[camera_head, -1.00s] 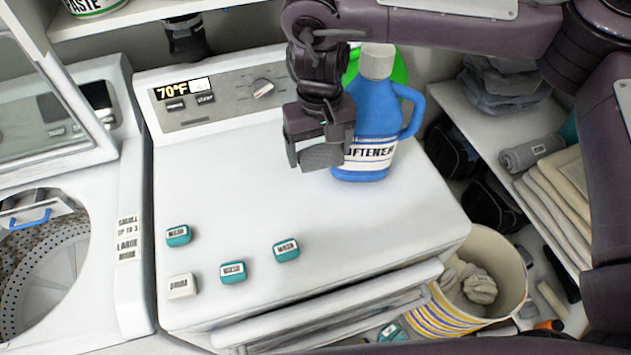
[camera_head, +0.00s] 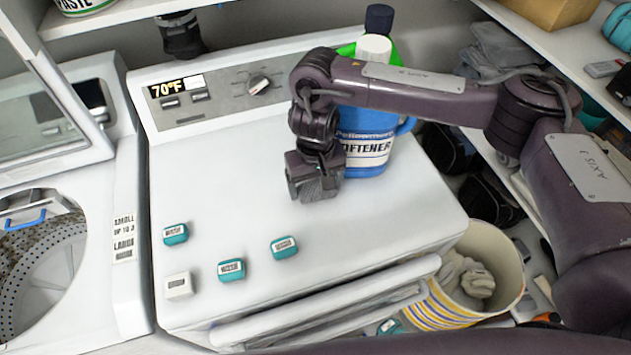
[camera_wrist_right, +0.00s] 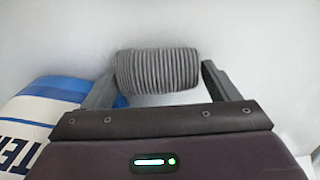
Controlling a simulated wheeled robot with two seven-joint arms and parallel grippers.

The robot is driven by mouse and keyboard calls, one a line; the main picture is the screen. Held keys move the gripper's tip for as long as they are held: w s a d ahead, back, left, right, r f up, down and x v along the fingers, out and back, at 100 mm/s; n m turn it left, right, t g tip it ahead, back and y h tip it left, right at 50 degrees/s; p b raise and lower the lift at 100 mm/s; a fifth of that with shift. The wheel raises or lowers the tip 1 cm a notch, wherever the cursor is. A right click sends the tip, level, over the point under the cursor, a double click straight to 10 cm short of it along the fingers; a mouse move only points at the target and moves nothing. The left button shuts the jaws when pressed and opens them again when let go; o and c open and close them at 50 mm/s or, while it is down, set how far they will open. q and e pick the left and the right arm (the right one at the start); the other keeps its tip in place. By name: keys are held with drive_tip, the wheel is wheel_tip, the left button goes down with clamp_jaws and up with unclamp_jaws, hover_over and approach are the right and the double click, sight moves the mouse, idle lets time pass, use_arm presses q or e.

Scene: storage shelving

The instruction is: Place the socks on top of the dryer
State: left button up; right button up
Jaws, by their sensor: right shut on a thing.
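The dryer (camera_head: 235,215) is the white machine in the middle of the head view, with a flat top. My right gripper (camera_head: 315,192) is over the dryer top, just in front of the blue softener bottle. It is shut on the grey ribbed rolled socks (camera_wrist_right: 158,70), which sit between its two fingers in the right wrist view. In the head view the socks (camera_head: 320,188) show at the fingertips, low over or touching the top; I cannot tell which. My left gripper is not in view.
The blue softener bottle (camera_head: 368,150) stands close behind my right gripper. Several small boxes, such as a teal one (camera_head: 284,247), lie on the dryer's front left. A striped basket (camera_head: 440,308) stands at the right. The middle left of the top is clear.

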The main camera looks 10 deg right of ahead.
sight(315, 184)
drive_tip(key=shift+f, duration=0.15)
drive_tip(key=o, duration=0.9)
wheel_tip(315, 184, up, 12)
drive_tip(key=shift+r+b, duration=0.2)
drive_tip(key=shift+b, duration=0.1)
drive_tip(key=shift+s, duration=0.1)
